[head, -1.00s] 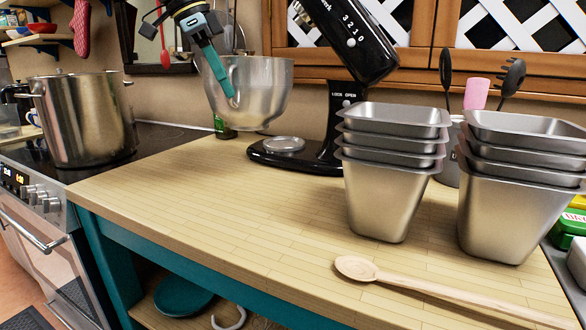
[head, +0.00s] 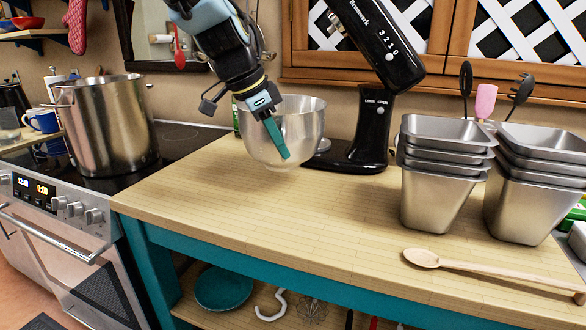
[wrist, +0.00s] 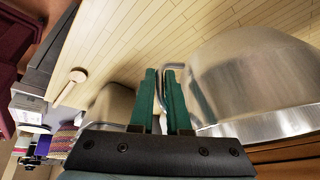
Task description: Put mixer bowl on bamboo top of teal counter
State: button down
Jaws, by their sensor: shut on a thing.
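The steel mixer bowl (head: 258,150) is upright over the left-middle part of the bamboo top (head: 290,215) of the teal counter (head: 165,260). Its base is at or just above the wood; I cannot tell whether it touches. My gripper (head: 280,148) comes down from above, in front of the bowl, with its teal fingers shut on the bowl's handle. In the wrist view, the fingers (wrist: 168,98) close around the handle beside the bowl's wall (wrist: 260,80). The fingers partly hide the bowl in the head view.
The black stand mixer (head: 365,140) stands behind and right of the bowl, head raised. Two stacks of steel pans (head: 435,195) (head: 520,205) and a wooden spoon (head: 480,265) occupy the right side. A pot (head: 110,125) is on the stove at left. The front middle of the top is clear.

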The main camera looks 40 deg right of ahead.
jog(key=shift+f+p, duration=0.35)
jog(key=shift+f, duration=2.55)
jog(key=c, duration=0.9)
grip_release()
